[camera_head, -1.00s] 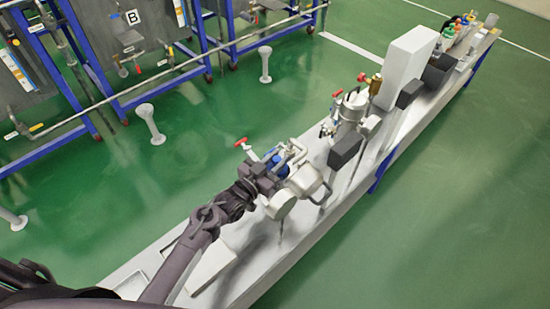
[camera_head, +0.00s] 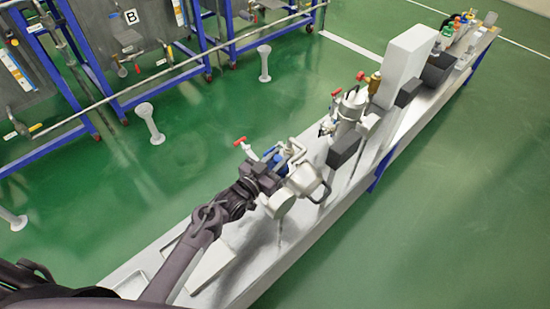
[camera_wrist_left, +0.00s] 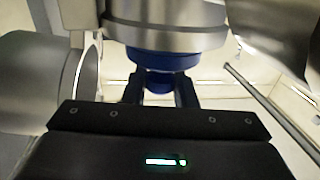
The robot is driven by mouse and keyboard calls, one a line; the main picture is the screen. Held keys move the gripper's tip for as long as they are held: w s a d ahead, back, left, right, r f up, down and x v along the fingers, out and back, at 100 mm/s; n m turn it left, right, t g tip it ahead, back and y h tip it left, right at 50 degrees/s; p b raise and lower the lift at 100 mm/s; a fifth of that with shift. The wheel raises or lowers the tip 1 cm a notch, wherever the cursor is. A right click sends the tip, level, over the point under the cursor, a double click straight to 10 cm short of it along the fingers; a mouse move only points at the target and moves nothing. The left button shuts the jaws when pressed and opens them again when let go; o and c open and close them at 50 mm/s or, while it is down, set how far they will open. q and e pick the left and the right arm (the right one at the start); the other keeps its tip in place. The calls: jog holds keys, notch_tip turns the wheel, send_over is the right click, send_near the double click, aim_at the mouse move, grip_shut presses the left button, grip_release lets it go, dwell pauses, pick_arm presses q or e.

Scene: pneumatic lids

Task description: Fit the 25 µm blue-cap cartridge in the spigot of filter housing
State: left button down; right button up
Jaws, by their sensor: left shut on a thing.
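My left gripper (camera_head: 272,170) reaches in from the left to the near filter housing (camera_head: 306,178), a silver vessel with pipes and a handle on the bench. A blue part (camera_head: 283,157) shows beside the gripper there. In the left wrist view, my left gripper (camera_wrist_left: 160,90) is shut on the blue cap (camera_wrist_left: 160,60) of the cartridge, its dark fingers on either side of the cap's narrow end. A silver cylindrical surface (camera_wrist_left: 165,28) stands directly above the cap. The spigot and most of the cartridge are hidden, so I cannot tell whether they are joined. My right gripper is not in view.
A red-handled valve (camera_head: 240,141) stands close behind the gripper. Another silver housing (camera_head: 350,108), a black block (camera_head: 345,149) and a tall white box (camera_head: 405,62) stand farther along the narrow bench (camera_head: 255,243). Coloured items (camera_head: 459,27) crowd its far end.

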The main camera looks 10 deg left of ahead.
pick_arm(q)
jog(key=shift+d+f, duration=0.25)
jog(key=shift+f, duration=0.1)
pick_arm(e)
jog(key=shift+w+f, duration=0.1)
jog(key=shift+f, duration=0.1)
pick_arm(q)
jog(key=c, duration=1.1)
grip_release()
jog(key=shift+p, duration=0.3)
jog(key=shift+d, duration=0.1)
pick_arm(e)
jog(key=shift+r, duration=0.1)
pick_arm(q)
jog(key=shift+s, duration=0.1)
jog(key=shift+d, duration=0.1)
jog(key=shift+s+a+f, duration=0.1)
jog(key=shift+s+a, duration=0.1)
jog(key=shift+s, duration=0.2)
jog(key=v, duration=0.7)
jog(key=shift+w+a+r, duration=0.2)
jog(key=shift+a+r, duration=0.1)
jog(key=shift+r, duration=0.05)
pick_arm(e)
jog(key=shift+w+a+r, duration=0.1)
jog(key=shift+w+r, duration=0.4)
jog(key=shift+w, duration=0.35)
